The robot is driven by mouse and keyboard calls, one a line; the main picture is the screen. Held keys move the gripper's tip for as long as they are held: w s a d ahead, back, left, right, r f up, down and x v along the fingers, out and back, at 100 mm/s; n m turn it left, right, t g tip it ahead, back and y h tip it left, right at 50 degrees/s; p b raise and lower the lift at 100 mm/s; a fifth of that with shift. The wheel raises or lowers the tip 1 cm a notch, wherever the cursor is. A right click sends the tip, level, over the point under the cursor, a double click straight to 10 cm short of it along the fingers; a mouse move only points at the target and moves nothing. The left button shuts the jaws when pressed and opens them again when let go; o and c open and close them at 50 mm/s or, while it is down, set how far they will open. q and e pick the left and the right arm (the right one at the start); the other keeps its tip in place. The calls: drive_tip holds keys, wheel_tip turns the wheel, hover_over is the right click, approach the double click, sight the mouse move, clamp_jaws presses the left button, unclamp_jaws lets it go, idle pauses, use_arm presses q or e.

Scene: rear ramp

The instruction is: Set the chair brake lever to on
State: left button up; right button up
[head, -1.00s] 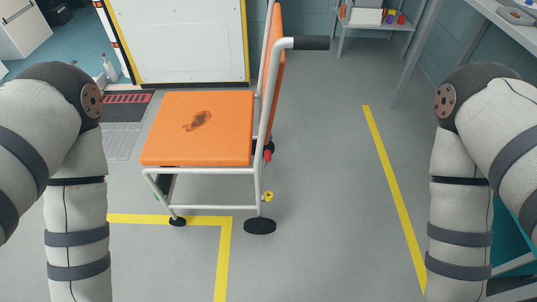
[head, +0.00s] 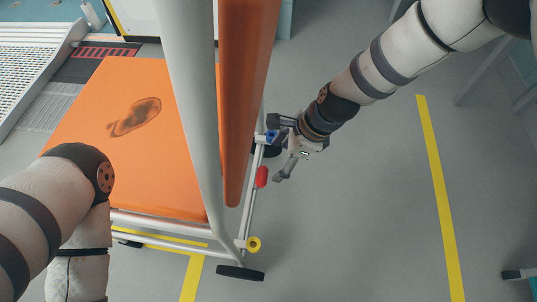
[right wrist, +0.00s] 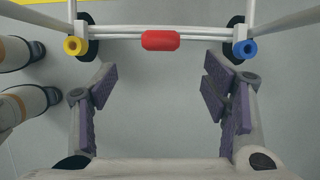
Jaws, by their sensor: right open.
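The chair has an orange seat (head: 165,160), an orange backrest (head: 245,90) and a white tube frame. A red grip (head: 262,177) sits on a low bar at the chair's right side, between a yellow knob (head: 254,244) and a blue knob (head: 270,137). The right wrist view also shows the red grip (right wrist: 160,40), level between the yellow knob (right wrist: 75,46) and blue knob (right wrist: 244,49). My right gripper (head: 280,147) is open and empty beside the bar, apart from the red grip, its fingers (right wrist: 160,86) spread either side of it. My left gripper is out of view.
A metal ramp (head: 35,75) lies at the upper left. Yellow floor lines (head: 440,200) run right of the chair and under it. A dark black wheel (head: 240,273) stands at the chair's near corner.

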sight(263, 174)
drive_tip(key=b+x, duration=0.2)
drive_tip(key=x, duration=0.3)
drive_tip(key=b+x, duration=0.2)
drive_tip(key=x, duration=0.4)
drive_tip(key=shift+s+a+r, duration=0.1)
drive_tip(key=shift+a, duration=0.15)
drive_tip(key=shift+a+f+b, duration=0.1)
drive_tip(key=shift+f+b, duration=0.25)
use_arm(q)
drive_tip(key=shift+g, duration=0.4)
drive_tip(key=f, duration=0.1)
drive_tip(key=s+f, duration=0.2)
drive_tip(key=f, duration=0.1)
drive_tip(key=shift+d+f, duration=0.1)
